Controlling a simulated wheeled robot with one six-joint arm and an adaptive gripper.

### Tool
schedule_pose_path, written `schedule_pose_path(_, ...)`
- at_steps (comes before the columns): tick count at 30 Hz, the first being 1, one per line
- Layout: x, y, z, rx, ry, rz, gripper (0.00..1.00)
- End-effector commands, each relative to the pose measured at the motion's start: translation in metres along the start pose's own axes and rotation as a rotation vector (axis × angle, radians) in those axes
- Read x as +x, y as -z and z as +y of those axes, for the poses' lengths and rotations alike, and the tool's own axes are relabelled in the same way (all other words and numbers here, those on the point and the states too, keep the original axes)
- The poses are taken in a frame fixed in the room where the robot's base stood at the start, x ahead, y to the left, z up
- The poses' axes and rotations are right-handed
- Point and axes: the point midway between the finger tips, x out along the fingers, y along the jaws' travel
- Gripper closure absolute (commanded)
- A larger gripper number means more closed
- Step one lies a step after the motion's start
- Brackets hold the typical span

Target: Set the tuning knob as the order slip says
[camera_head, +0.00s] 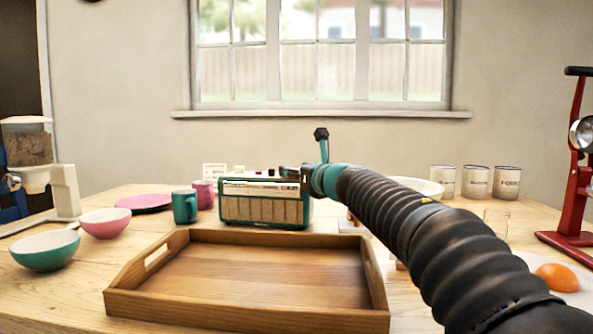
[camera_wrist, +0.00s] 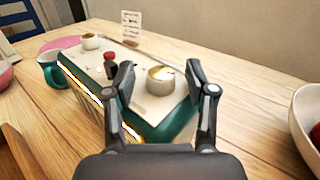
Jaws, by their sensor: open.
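A green and cream radio (camera_head: 262,205) stands on the table behind the wooden tray; its top fills the middle of the wrist view (camera_wrist: 135,95). A pale round knob (camera_wrist: 160,82) sits on the near end of its top, a small dark red knob (camera_wrist: 110,57) is in the middle, and another pale knob (camera_wrist: 92,42) is at the far end. My gripper (camera_wrist: 161,78) is open above the radio, its fingers either side of the near pale knob with gaps. A small white card (camera_wrist: 131,28) stands behind the radio, also in the head view (camera_head: 213,171); its writing is unreadable.
The empty wooden tray (camera_head: 250,318) lies in front. A teal mug (camera_head: 184,207), pink mug (camera_head: 204,194), pink plate (camera_head: 145,202) and two bowls (camera_head: 45,250) are left. A white bowl (camera_wrist: 308,120), white canisters (camera_head: 475,182) and a red appliance (camera_head: 575,180) are right.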

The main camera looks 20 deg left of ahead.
Motion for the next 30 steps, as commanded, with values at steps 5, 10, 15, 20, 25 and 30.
schedule_pose_path(5,-0.0002,0.0003,-0.0001,0.0,0.0,0.0,0.66)
schedule_pose_path(10,-0.0002,0.0003,-0.0001,0.0,0.0,0.0,1.0)
schedule_pose_path(15,0.0,0.0004,0.0004,0.0,0.004,0.001,1.0)
schedule_pose_path(20,0.0007,0.0006,0.0016,0.0,0.037,0.003,1.0)
schedule_pose_path(25,0.0012,0.0002,0.0039,0.0,0.122,0.008,1.0)
schedule_pose_path(30,0.002,-0.0006,0.0069,0.0,0.256,0.017,1.0)
